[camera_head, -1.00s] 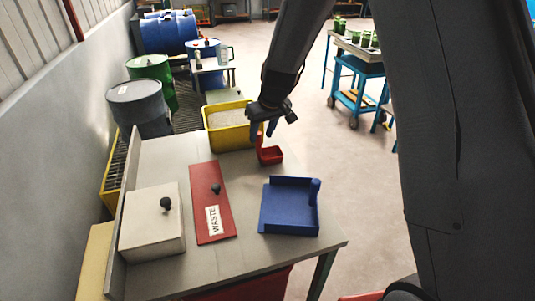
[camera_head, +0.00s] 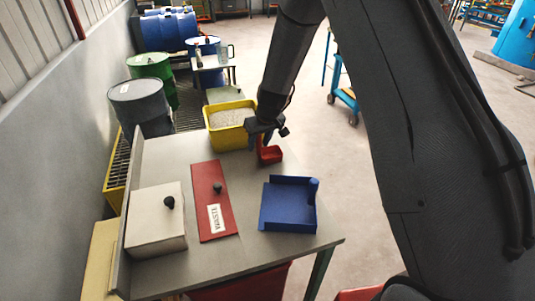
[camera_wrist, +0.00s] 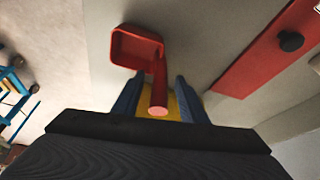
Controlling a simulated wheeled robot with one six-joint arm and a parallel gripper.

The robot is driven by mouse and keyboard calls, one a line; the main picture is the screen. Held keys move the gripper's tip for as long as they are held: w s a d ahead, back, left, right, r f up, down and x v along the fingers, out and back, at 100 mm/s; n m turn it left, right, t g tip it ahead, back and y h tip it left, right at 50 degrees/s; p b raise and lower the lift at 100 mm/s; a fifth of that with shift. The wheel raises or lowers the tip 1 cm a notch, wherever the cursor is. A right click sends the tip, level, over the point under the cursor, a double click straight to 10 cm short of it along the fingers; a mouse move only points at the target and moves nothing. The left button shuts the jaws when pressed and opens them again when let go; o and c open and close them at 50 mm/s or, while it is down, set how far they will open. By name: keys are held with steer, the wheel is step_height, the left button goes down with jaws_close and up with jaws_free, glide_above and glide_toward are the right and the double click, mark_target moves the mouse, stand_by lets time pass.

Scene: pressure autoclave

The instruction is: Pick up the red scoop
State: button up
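The red scoop (camera_head: 270,154) lies on the grey table near its back right edge. In the wrist view its square cup (camera_wrist: 136,48) is ahead of my gripper and its handle (camera_wrist: 159,88) points back toward me. My gripper (camera_wrist: 157,97) is open, with one blue finger on each side of the handle and gaps between handle and fingers. In the head view my gripper (camera_head: 259,144) is low at the scoop, and part of the handle is hidden by the fingers.
A yellow bin of grey granules (camera_head: 232,138) stands behind the scoop. A blue tray (camera_head: 288,212) lies in front of it. A red panel marked WASTE (camera_head: 207,177) and a white box (camera_head: 152,235), each with a black knob, are to the left. Table between them is clear.

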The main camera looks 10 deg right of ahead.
jaws_close()
steer(key=shift+r, duration=0.1)
